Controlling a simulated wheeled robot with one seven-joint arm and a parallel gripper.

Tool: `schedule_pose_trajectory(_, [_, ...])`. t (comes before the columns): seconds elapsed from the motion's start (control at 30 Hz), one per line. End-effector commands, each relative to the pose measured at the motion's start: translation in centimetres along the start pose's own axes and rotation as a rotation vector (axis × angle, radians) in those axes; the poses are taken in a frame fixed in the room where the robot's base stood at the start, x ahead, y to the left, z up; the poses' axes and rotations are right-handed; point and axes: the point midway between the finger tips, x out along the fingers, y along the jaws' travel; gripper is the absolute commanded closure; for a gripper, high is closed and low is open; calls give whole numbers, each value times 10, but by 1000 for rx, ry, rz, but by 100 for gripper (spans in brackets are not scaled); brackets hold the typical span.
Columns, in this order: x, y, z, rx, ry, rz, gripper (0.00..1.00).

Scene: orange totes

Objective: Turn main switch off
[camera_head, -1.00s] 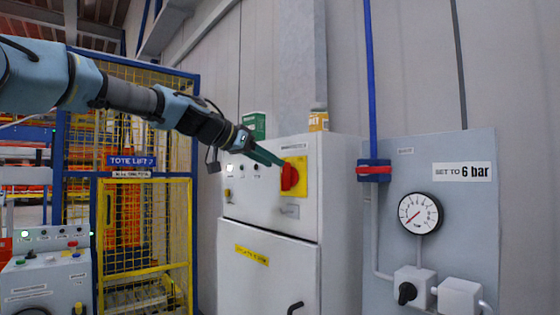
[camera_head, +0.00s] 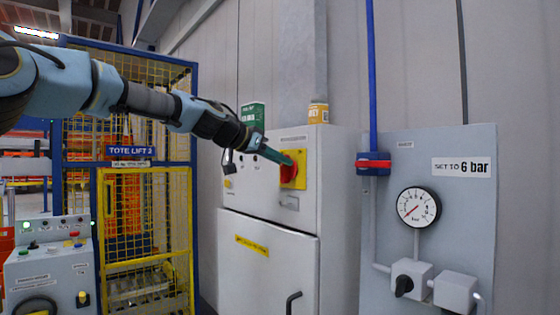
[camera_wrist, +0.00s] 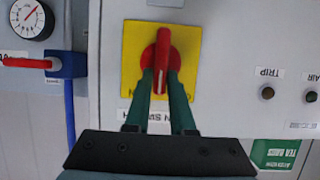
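The main switch is a red rotary handle (camera_head: 288,170) on a yellow plate (camera_head: 301,170), high on the front of a grey cabinet. In the wrist view, the red handle (camera_wrist: 163,62) stands lengthwise in the picture on the yellow plate (camera_wrist: 188,45). My gripper (camera_head: 290,160) reaches the handle from the left. In the wrist view, its two green fingers (camera_wrist: 160,78) lie on either side of the handle's near end. They look slightly apart from it, but contact is hard to judge. A label under the fingers is partly hidden.
The grey cabinet (camera_head: 268,270) has a lower door with a black handle (camera_head: 293,303). To its right, a panel (camera_head: 455,145) carries a pressure gauge (camera_head: 418,207) and a red-handled blue valve (camera_head: 373,164). A yellow mesh cage (camera_head: 150,230) and a control console (camera_head: 48,270) stand left.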

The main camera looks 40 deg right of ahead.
Motion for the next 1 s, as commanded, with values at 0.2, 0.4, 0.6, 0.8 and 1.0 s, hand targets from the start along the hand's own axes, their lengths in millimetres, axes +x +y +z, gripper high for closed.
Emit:
schedule_pose_trajectory(0.2, [0, 0, 0, 0, 0, 0, 100])
schedule_pose_trajectory(0.4, [0, 0, 0, 0, 0, 0, 100])
schedule_pose_trajectory(0.6, [0, 0, 0, -5, 0, 2, 100])
schedule_pose_trajectory(0.8, [0, -2, 1, -51, 0, 21, 100])
schedule_pose_trajectory(1.0, [1, -5, 1, -165, 1, 69, 100])
